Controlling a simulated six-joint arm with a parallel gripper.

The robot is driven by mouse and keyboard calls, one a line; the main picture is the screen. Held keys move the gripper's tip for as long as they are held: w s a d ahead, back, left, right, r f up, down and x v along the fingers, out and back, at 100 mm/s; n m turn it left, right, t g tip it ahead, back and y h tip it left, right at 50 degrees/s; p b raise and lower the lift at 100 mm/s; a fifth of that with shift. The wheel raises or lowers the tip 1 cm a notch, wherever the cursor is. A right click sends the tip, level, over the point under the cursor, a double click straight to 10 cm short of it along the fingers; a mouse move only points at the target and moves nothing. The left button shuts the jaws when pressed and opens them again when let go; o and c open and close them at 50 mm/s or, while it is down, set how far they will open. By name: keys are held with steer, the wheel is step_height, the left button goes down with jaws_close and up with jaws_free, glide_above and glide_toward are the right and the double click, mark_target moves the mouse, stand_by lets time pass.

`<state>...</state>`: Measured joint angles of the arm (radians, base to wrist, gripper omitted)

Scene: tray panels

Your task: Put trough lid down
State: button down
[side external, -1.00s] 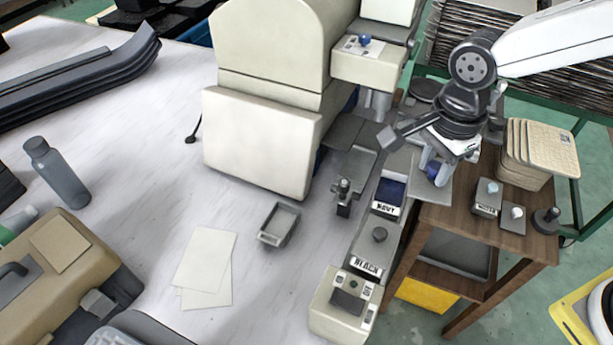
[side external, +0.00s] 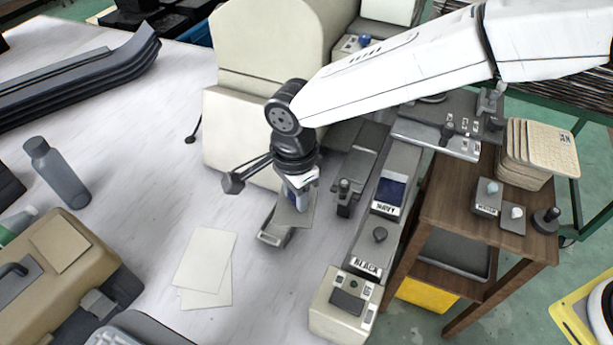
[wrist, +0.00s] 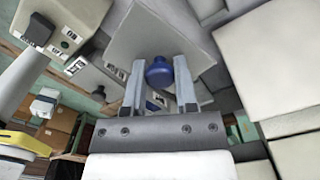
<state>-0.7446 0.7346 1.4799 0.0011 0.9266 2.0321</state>
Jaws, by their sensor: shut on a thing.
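My gripper (side external: 299,190) is shut on the blue knob (wrist: 159,73) of a flat grey trough lid (wrist: 137,35). In the side external view the lid (side external: 296,217) is by the small grey tray (side external: 273,239) on the white bench, covering part of it. I cannot tell whether lid and tray touch. The trough labelled NAVY (side external: 386,208) is uncovered and shows dark blue inside. The trough labelled BLACK (side external: 366,267) is in front of it, with a dark knob (side external: 380,234) on top.
Cream machine housing (side external: 235,140) stands close behind my gripper. A small post (side external: 344,193) stands between the tray and the troughs. White sheets (side external: 205,265) lie front left of the tray. A grey bottle (side external: 57,172) and a beige case (side external: 60,265) are farther left.

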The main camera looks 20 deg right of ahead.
steer(key=n, duration=0.1)
glide_above(249, 284)
step_height(249, 284, down, 9)
steer(key=shift+f, duration=0.4)
steer(key=shift+f, duration=0.1)
steer(key=shift+f, duration=4.9)
steer(key=shift+f, duration=0.15)
steer(key=shift+c, duration=2)
jaws_free()
